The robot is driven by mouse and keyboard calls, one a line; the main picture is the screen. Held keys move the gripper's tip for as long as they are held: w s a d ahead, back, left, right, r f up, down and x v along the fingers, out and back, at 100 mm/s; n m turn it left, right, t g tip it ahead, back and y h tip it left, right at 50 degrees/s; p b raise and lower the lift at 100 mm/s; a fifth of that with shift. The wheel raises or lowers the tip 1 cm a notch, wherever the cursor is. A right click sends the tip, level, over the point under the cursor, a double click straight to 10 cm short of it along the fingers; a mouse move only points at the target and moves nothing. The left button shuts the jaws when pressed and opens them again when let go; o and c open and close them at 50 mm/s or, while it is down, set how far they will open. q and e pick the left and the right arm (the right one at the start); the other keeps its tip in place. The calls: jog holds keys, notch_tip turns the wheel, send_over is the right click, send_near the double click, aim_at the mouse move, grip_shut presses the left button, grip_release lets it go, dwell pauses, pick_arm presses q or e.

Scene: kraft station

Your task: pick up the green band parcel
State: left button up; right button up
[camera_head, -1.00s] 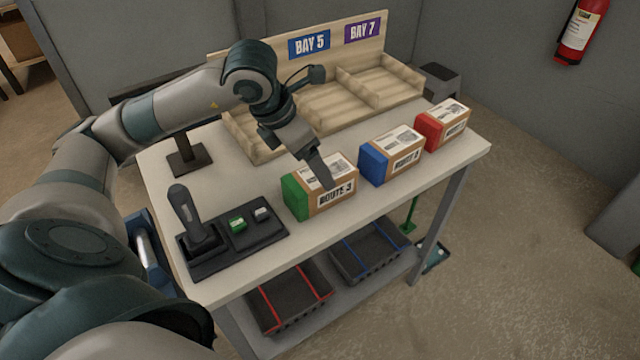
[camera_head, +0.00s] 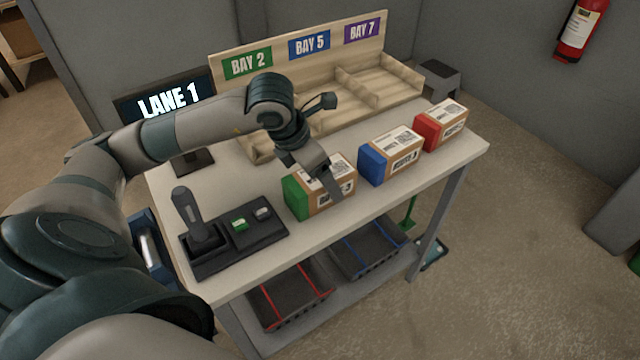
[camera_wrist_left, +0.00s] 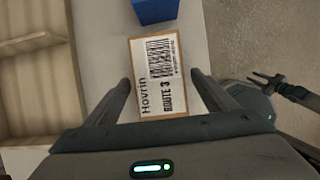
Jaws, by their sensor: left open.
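The green band parcel (camera_head: 297,198) is a brown box with a green end and a white label on top, lying at the table's front edge. My left gripper (camera_head: 330,184) is over it, pointing down. In the left wrist view the parcel's label (camera_wrist_left: 160,82) reads "ROUTE 3". The open fingers of my left gripper (camera_wrist_left: 161,84) stand at either side of the parcel, with gaps between. The green end is hidden by the gripper body there. A dark pronged part (camera_wrist_left: 270,85), perhaps my right gripper, shows at the right; its state is unclear.
A blue-ended parcel (camera_head: 373,168) and a red-ended parcel (camera_head: 427,132) stand to the right in the row. A control panel with a lever (camera_head: 184,205) is at left. A wooden bay rack (camera_head: 385,75) and a "LANE 1" screen (camera_head: 165,103) are behind.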

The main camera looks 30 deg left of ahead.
pick_arm(q)
jog(key=c, duration=1.3)
jog(key=shift+c, duration=0.6)
pick_arm(e)
jog(key=shift+w+a+r, duration=0.15)
jog(key=shift+w+a, duration=0.1)
jog(key=shift+a, duration=0.2)
pick_arm(q)
jog(key=shift+r, duration=0.1)
